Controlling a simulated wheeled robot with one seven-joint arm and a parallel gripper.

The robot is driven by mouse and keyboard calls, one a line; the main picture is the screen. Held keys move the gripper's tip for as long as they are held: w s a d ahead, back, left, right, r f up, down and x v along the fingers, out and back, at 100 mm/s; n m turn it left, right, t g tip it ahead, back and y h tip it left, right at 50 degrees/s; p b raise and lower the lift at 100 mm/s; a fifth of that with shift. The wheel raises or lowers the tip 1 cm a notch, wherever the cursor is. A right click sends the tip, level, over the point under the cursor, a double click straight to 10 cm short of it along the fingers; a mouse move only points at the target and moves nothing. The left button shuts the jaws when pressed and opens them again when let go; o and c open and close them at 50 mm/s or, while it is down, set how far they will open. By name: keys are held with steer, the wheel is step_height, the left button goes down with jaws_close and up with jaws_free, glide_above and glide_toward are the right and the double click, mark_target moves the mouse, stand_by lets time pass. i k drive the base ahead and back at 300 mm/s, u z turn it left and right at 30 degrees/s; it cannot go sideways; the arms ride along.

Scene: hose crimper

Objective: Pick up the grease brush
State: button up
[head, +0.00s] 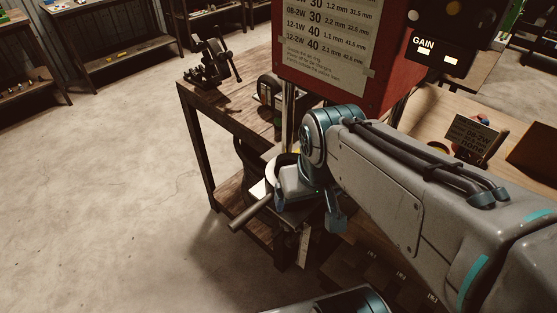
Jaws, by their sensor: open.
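I cannot make out the grease brush for certain in the head view. My gripper (308,208) is near the middle of the view, low beside the wooden workbench (218,98), with blue-grey fingers apart. A plain grey rod (250,213) sticks out to the lower left beside the gripper; I cannot tell what it belongs to. A pale round-rimmed thing (272,172) is partly hidden behind the gripper. My arm covers much of the right side of the bench area.
A red machine (385,60) with a printed chart (328,42) stands behind my arm. A dark vise-like tool (208,65) sits on the bench's far left corner. A small sign (470,138) stands on the right-hand table. The concrete floor (100,200) at left is clear.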

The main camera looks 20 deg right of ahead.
mark_target(502, 136)
steer(key=z, duration=0.05)
steer(key=k, duration=0.5)
steer(key=u, duration=0.5)
steer(key=i, duration=0.45)
steer(key=z, duration=2.9)
